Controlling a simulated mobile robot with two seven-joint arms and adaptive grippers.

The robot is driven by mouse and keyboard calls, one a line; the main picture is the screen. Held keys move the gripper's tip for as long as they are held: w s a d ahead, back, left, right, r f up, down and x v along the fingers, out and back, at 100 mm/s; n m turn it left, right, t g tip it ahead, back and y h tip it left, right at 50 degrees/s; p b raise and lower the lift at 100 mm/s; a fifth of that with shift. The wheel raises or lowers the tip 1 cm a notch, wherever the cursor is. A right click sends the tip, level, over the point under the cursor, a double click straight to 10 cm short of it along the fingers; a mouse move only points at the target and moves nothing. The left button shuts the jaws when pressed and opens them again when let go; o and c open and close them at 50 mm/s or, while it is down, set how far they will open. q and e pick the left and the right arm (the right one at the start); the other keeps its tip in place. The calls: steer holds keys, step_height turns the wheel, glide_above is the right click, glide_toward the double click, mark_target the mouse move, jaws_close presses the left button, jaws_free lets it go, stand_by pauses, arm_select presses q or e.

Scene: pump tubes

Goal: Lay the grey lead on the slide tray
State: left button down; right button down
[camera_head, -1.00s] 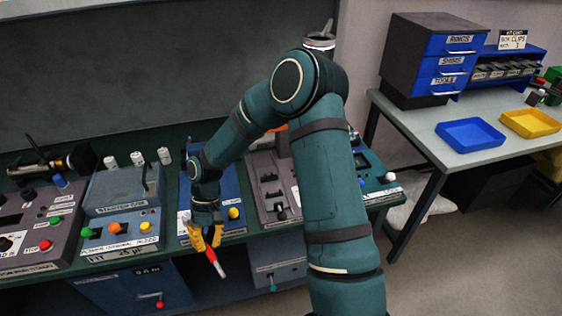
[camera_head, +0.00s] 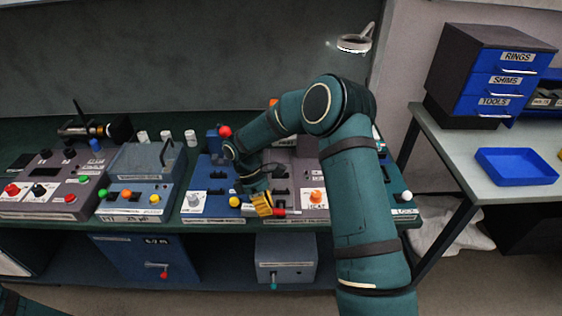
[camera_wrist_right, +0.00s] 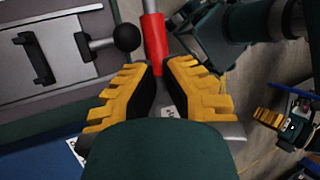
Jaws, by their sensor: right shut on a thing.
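My right gripper (camera_head: 268,208), with yellow ridged fingers, is shut on a red rod-like piece (camera_head: 280,212). It is low over the bench front, by the seam between the blue panel and the grey panel. In the right wrist view the red piece (camera_wrist_right: 153,45) sticks out beyond the yellow fingertips (camera_wrist_right: 160,70). I cannot tell whether it belongs to the grey lead. A blue tray (camera_head: 517,183) lies on the side table; I cannot tell whether it is the slide tray. A yellow ridged piece (camera_wrist_right: 270,118) at the right wrist view's right may be my left gripper; its state is unclear.
The blue panel (camera_head: 212,172) has a red knob (camera_head: 225,131) at its back. An orange knob (camera_head: 316,196) stands right of the gripper. A black ball handle (camera_wrist_right: 126,37) is close to the fingers. A drawer cabinet (camera_head: 495,75) stands behind the blue tray.

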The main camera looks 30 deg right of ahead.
steer(key=w+d+n+t+h, duration=0.1)
steer(key=w+d+n, duration=0.1)
steer(key=n, duration=0.1)
steer(key=w+d+n+t+h, duration=0.1)
steer(key=d+n, duration=0.1)
steer(key=n, duration=0.1)
steer(key=w+d+r+n+h+b, duration=0.1)
steer(key=w+d+n+h, duration=0.1)
steer(key=n, duration=0.1)
steer(key=shift+w+t, duration=0.3)
steer(key=shift+t, duration=0.1)
steer(key=w+d+r+n+t+h, duration=0.1)
steer(key=w+d+r+n+t, duration=0.2)
steer(key=n, duration=0.6)
steer(key=w+d+t+b, duration=0.1)
steer(key=w+d, duration=0.1)
steer(key=w, duration=0.1)
steer(key=shift+d+r+n+t, duration=0.15)
steer(key=shift+d+n+t, duration=0.15)
steer(key=shift+n+t, duration=0.1)
steer(key=shift+f+b, duration=0.9)
steer(key=shift+f, duration=1.6)
steer(key=shift+f+b, duration=0.6)
steer(key=shift+f, duration=0.6)
steer(key=shift+f, duration=0.1)
